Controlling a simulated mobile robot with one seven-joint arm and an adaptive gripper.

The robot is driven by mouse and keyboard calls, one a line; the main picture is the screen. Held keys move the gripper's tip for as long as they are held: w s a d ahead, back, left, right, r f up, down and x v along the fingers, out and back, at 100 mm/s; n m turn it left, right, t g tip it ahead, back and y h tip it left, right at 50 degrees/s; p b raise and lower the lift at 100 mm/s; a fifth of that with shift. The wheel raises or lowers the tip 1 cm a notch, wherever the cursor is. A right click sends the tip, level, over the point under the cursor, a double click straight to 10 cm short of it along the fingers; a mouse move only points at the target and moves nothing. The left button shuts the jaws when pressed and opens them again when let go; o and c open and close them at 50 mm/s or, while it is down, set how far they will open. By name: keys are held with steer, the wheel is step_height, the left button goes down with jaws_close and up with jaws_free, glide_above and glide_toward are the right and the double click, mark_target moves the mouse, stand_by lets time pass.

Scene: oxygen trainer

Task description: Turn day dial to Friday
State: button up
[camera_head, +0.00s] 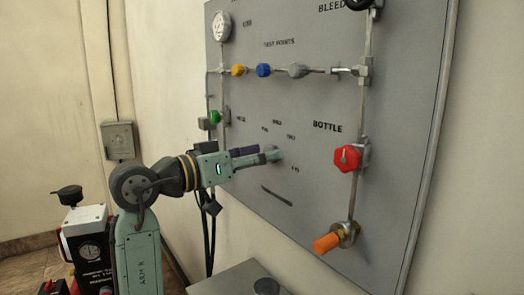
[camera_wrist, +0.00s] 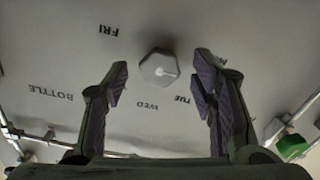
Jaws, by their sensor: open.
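The day dial (camera_wrist: 158,69) is a pale grey faceted knob on the grey panel, seen at the top middle of the wrist view. A light mark shows on its face, towards the right of the picture. The day labels around it appear upside down: FRI (camera_wrist: 108,30) at upper left, WED (camera_wrist: 146,106) below and TUE (camera_wrist: 183,99) at lower right. My gripper (camera_wrist: 162,62) is open and empty, its two fingers either side of the dial in the picture. In the head view my gripper (camera_head: 262,157) is at the panel and mostly hides the dial. I cannot tell whether they touch.
A red BOTTLE knob (camera_head: 347,158) and an orange knob (camera_head: 327,243) stick out to the right of my gripper. Pipes with yellow (camera_head: 238,70), blue (camera_head: 263,70) and green (camera_head: 215,117) knobs run above and left. A grey surface (camera_head: 232,279) lies below.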

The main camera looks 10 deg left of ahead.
steer(key=shift+w+d, duration=0.2)
steer(key=shift+d, duration=0.05)
steer(key=shift+c, duration=0.3)
steer(key=c, duration=1.1)
